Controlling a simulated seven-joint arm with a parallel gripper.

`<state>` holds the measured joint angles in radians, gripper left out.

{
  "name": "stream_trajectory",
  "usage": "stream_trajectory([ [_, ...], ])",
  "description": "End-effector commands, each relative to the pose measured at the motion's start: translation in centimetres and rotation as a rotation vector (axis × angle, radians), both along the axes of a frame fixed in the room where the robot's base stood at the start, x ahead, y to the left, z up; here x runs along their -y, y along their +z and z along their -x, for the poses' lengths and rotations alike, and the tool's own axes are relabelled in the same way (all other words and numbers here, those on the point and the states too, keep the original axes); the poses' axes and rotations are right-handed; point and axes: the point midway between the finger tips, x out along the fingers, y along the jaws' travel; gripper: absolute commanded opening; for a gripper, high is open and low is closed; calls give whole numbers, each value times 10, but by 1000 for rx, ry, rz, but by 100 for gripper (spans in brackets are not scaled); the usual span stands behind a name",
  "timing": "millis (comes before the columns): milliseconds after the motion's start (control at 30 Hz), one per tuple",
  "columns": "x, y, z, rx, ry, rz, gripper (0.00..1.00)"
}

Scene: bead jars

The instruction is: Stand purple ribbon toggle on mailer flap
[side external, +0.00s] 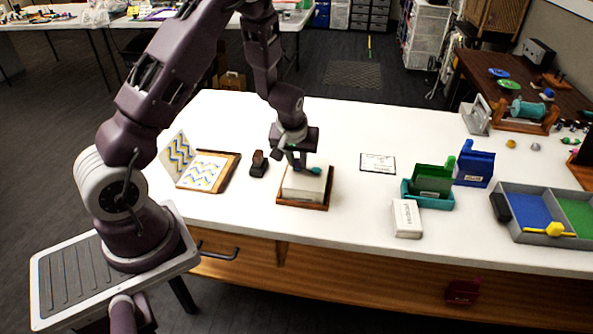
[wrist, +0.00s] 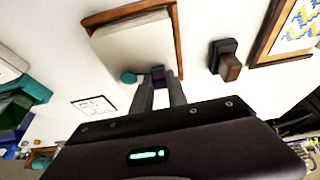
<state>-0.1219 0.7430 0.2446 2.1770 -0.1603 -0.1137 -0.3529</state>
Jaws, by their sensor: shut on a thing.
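My gripper (side external: 296,165) is shut on the purple ribbon toggle (wrist: 158,74), a small purple piece that shows between the fingertips in the wrist view. The fingers hide most of it, and I cannot make it out in the side view. The gripper is low over a cream, box-like block (side external: 304,185) in a brown wooden tray (side external: 302,204); the block also shows in the wrist view (wrist: 130,48). I cannot tell whether the toggle touches the block. A teal round piece (wrist: 128,77) is beside the toggle. No part is clearly recognisable as the mailer flap.
A dark brown stamp-like object (side external: 259,164) and a zigzag-patterned card (side external: 203,172) on a board are left of the tray. A printed card (side external: 378,163), a white box (side external: 406,219) and a teal tray (side external: 428,204) are to the right. White table shows between them.

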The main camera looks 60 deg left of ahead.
Motion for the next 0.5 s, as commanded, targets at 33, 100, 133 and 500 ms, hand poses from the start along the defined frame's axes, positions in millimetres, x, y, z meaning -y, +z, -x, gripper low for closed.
stream_trajectory([
  [33, 0, -1, 0, 0, 0, 0, 0],
  [100, 0, -2, 0, 0, 0, 0, 0],
  [133, 0, -3, 0, 0, 0, 0, 0],
  [500, 0, -5, 0, 1, 0, -1, 44],
])
